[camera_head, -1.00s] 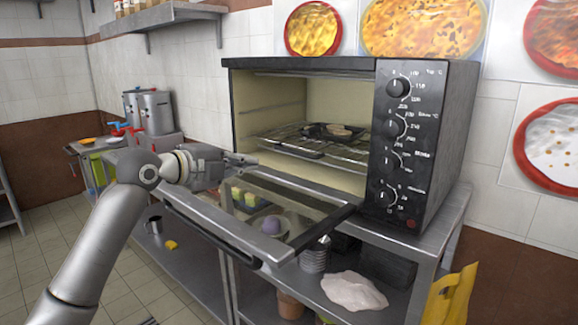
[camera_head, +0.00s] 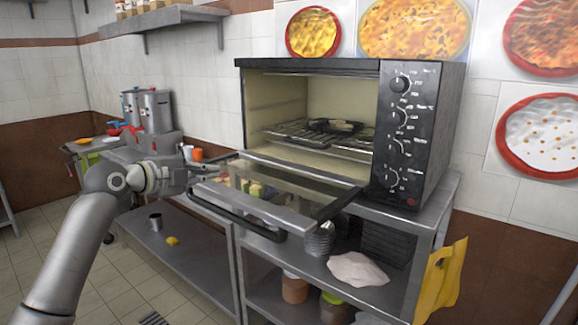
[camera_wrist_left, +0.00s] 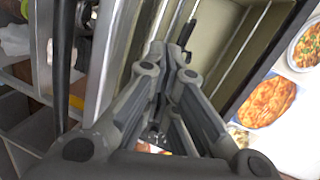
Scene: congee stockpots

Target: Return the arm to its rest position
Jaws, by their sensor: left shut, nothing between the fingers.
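My left gripper (camera_head: 232,163) is shut and empty, just left of the oven's opening and above the lowered door. Its arm comes in from the left edge of the head view. The left wrist view shows its fingers (camera_wrist_left: 172,60) close together in front of the oven. The black toaster oven (camera_head: 425,140) stands on a metal table, its glass door (camera_head: 290,192) open and folded down. My right gripper is not in view.
Stockpots (camera_head: 155,112) stand at the back left. The tiled floor at left is clear.

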